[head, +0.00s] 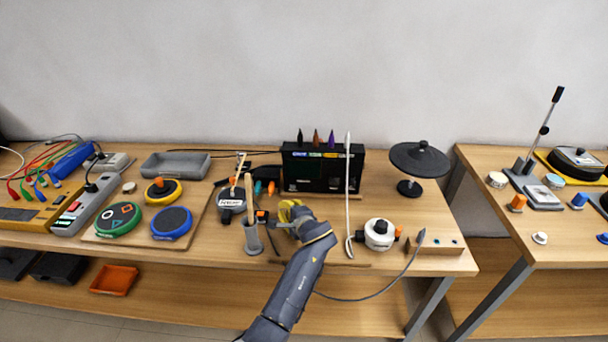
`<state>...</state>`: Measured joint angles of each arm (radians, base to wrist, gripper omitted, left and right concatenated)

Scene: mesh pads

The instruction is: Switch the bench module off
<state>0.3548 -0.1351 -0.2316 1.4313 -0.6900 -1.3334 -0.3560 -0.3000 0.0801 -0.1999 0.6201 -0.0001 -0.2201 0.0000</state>
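I cannot tell for sure which device is the bench module. A black box-shaped unit (322,172) with small coloured labels along its top front stands upright at the back middle of the bench. A grey multi-socket strip (86,207) with a red switch-like spot lies at the left, with a black plug in it. My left gripper (272,223) is over the front middle of the bench, in front of the black unit and just right of a grey cup (252,238). Its fingers are small and partly hidden, so their opening is unclear. My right gripper is not in view.
Round green (118,220) and blue (171,222) pads lie on a board at the left. A white round device (379,234), a wooden block (434,246) and a black disc stand (419,160) are at the right. A loose cable crosses the front edge. A gap separates the second table.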

